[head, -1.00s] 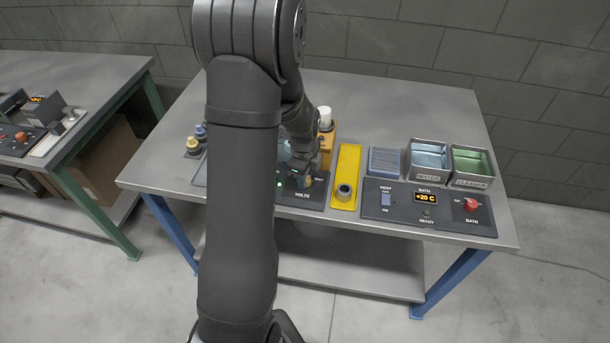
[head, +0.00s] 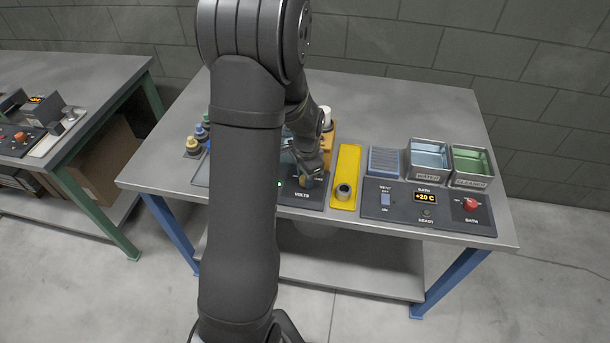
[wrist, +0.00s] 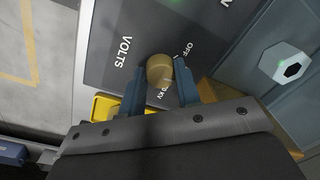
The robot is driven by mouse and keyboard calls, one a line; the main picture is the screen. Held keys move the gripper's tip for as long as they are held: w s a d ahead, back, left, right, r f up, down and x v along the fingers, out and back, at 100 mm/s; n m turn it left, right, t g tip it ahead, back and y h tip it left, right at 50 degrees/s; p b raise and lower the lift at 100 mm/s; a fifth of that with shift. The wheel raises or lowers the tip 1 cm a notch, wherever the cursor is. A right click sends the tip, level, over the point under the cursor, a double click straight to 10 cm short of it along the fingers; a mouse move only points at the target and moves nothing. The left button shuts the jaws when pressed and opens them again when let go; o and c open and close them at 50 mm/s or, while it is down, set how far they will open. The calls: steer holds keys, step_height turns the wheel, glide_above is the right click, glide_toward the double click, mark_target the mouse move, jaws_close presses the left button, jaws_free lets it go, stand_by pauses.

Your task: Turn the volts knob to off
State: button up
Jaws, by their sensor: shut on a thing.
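The volts knob (wrist: 159,70) is a tan, rounded knob on a dark panel (wrist: 112,32) printed VOLTS. In the wrist view my gripper (wrist: 160,88) has one blue-grey finger on each side of the knob and is shut on it. Part of the lettering around the knob is hidden by the fingers, so its pointer and setting cannot be read. In the head view my gripper (head: 308,179) comes down on the volts panel (head: 302,198), and my arm covers the panel's left part.
Right of the panel is a yellow plate (head: 347,165) with a round fitting. Further right is the bath panel (head: 403,211) with a vent switch and red knob (head: 470,204). Behind it stand the water tray (head: 428,150) and cleaner tray (head: 473,154). Small bottles (head: 196,141) stand left.

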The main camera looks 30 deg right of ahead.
steer(key=n, duration=0.5)
steer(key=shift+d+n, duration=0.1)
steer(key=shift+n, duration=0.2)
steer(key=n, duration=0.4)
steer(key=shift+n, duration=0.4)
steer(key=o, duration=1)
steer(key=r, duration=1.7)
steer(key=shift+s+d+r, duration=0.25)
steer(key=shift+d, duration=0.1)
steer(key=f, duration=1.7)
steer(key=shift+w+a+f, duration=0.25)
steer(key=shift+a, duration=0.1)
